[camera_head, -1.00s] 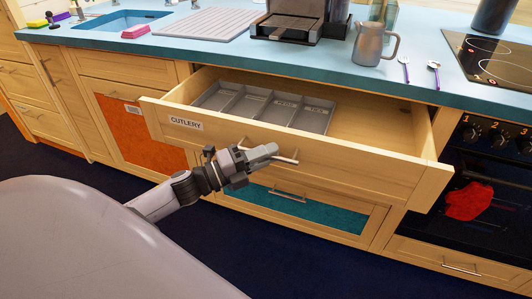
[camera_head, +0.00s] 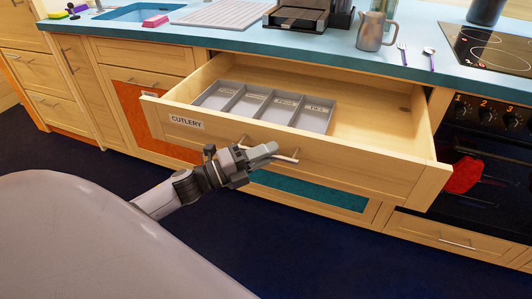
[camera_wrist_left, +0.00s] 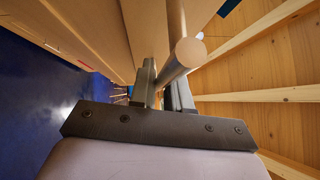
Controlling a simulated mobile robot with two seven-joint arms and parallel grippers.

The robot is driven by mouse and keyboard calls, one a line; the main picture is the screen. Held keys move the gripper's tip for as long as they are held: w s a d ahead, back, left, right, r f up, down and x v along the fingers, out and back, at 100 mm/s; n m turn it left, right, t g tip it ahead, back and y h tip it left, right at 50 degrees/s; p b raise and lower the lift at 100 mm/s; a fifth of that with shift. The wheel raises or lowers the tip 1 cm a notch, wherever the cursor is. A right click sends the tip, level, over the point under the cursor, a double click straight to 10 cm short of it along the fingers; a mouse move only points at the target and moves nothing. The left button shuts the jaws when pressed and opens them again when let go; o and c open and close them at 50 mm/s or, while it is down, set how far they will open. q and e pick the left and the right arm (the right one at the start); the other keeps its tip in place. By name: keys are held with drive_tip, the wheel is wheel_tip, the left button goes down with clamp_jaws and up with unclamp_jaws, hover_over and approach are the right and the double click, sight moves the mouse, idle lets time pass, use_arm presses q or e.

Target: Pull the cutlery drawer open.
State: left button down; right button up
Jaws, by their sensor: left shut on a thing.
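The cutlery drawer (camera_head: 330,163) stands pulled well out from the counter in the head view, with a "CUTLERY" label at the left of its front. A grey divided tray (camera_head: 318,119) with labelled compartments sits inside, toward the left; no cutlery shows in it. My left gripper (camera_head: 268,151) is at the drawer front, shut on the bar handle (camera_head: 289,157). In the left wrist view, the round bar of the handle (camera_wrist_left: 187,50) shows between the fingers. My right gripper is not in view.
The blue countertop (camera_head: 300,46) carries a coffee machine, a metal jug (camera_head: 372,31), a fork and a spoon. The oven (camera_head: 485,140) with a red mitt is right of the drawer. A teal-fronted drawer (camera_head: 310,190) is below. Dark floor is clear in front.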

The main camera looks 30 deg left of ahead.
use_arm(q)
drive_tip(key=c, duration=1.2)
unclamp_jaws()
drive_tip(key=shift+a, duration=0.1)
drive_tip(key=v, duration=0.7)
drive_tip(key=shift+f, duration=0.1)
